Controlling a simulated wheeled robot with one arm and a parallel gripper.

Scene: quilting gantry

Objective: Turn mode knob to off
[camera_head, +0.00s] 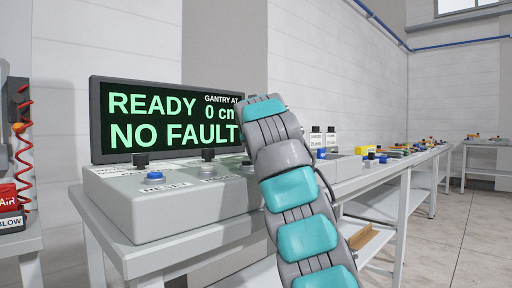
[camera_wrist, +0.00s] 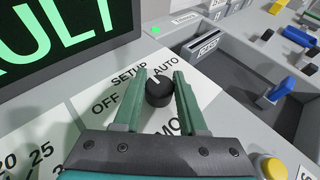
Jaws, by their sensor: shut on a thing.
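The black mode knob (camera_wrist: 158,91) stands on the white panel of the control box (camera_head: 150,225), between my fingers in the wrist view. Its white pointer mark faces up the picture, toward the space between the SETUP and AUTO labels. The OFF label (camera_wrist: 106,105) is to its left. A label below it is partly covered by my right finger. My gripper (camera_wrist: 161,88) is shut on the knob, one green finger on each side. In the head view my arm hides this knob.
A display (camera_head: 170,120) behind the box reads READY, NO FAULT, gantry at 0 cm. The box also carries a blue button (camera_head: 153,177) and other black knobs (camera_head: 208,155). A yellow button (camera_wrist: 270,168) and a grey tray (camera_wrist: 240,85) lie right of my gripper.

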